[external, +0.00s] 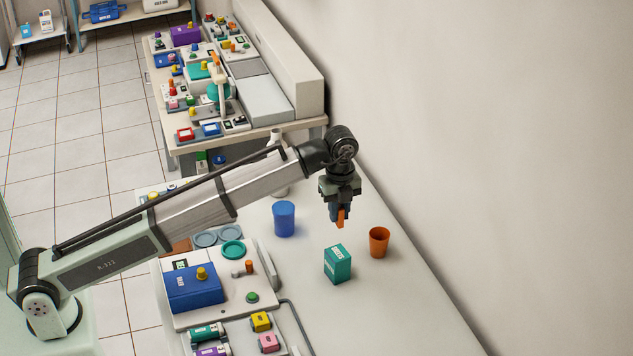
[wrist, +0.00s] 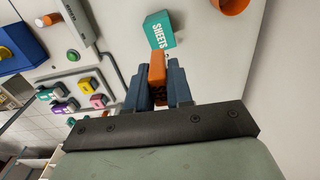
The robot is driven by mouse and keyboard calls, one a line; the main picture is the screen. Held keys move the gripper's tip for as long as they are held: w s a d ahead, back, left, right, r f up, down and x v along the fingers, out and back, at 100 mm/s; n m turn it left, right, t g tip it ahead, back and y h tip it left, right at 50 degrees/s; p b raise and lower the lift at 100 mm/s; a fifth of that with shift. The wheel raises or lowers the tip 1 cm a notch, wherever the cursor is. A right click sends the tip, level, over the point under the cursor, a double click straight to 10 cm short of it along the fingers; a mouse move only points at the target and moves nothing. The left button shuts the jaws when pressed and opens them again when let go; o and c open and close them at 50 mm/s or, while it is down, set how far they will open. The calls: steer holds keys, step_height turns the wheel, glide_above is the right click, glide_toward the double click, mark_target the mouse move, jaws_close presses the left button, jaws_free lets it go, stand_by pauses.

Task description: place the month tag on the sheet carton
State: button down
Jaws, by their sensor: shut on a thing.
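My gripper (external: 339,211) is shut on a small orange block, the month tag (external: 340,219), and holds it in the air above the table. The teal sheet carton (external: 337,265) stands upright on the table, below the tag in the external view. In the wrist view the carton (wrist: 159,31), lettered "SHEETS", lies just beyond the tag. The tag appears apart from the carton.
An orange cup (external: 379,242) stands close to the right of the carton, and a blue cup (external: 284,219) stands behind it to the left. A blue device (external: 195,288) and small coloured boxes (external: 261,321) are at the left. The table's right front is clear beside the wall.

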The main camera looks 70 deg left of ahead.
steer(key=shift+f, duration=4.95)
steer(key=shift+f, duration=0.1)
steer(key=c, duration=1)
jaws_free()
step_height(320, 180, up, 12)
steer(key=shift+r, duration=0.15)
